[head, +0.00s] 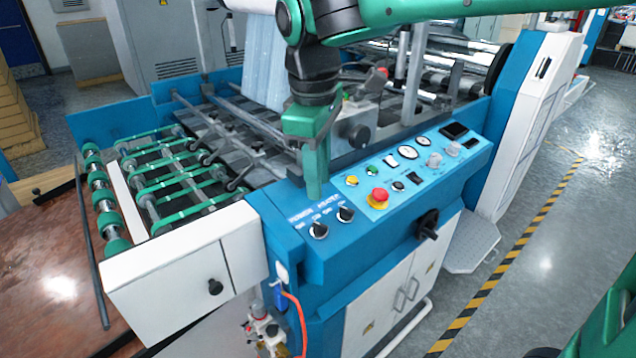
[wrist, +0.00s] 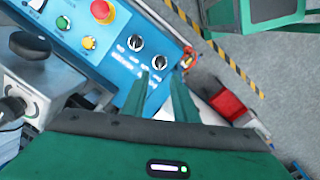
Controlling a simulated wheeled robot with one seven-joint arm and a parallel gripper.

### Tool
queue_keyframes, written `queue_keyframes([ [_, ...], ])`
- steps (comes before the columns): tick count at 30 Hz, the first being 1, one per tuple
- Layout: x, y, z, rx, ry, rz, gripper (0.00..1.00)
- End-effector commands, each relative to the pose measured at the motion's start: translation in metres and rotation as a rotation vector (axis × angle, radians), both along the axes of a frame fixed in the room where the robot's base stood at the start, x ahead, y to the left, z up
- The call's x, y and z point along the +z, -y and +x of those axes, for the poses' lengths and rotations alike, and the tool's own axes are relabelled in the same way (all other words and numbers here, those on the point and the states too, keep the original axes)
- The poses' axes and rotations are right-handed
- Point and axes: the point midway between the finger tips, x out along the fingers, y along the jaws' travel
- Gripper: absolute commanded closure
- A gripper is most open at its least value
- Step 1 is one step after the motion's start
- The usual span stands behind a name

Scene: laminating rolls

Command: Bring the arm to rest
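My arm reaches in from the top right of the head view, and its green gripper (head: 317,185) points down over the blue control panel (head: 330,250). Its fingertips are just above or at the panel, behind two black rotary knobs (head: 331,222); I cannot tell if they touch it. The two knobs (wrist: 147,52) lie beyond the fingertips there. The gripper holds nothing that I can see.
The panel also carries a red emergency button (head: 378,197), yellow and green buttons, and gauges. Metal rods and green rollers (head: 165,175) lie left. Grey floor with a striped line (head: 500,265) is free at right.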

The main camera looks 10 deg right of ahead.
Motion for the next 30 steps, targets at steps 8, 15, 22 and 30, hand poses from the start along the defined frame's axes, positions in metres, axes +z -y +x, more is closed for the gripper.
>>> queue_keyframes([
  [8, -0.001, 0.003, 0.0, -0.009, 0.001, 0.0, 0.73],
  [15, -0.013, 0.093, 0.003, -0.291, 0.008, -0.008, 0.73],
  [22, -0.042, 0.234, -0.04, -0.808, 0.006, 0.007, 0.73],
  [30, -0.092, 0.339, -0.145, -1.42, -0.021, 0.075, 0.73],
])
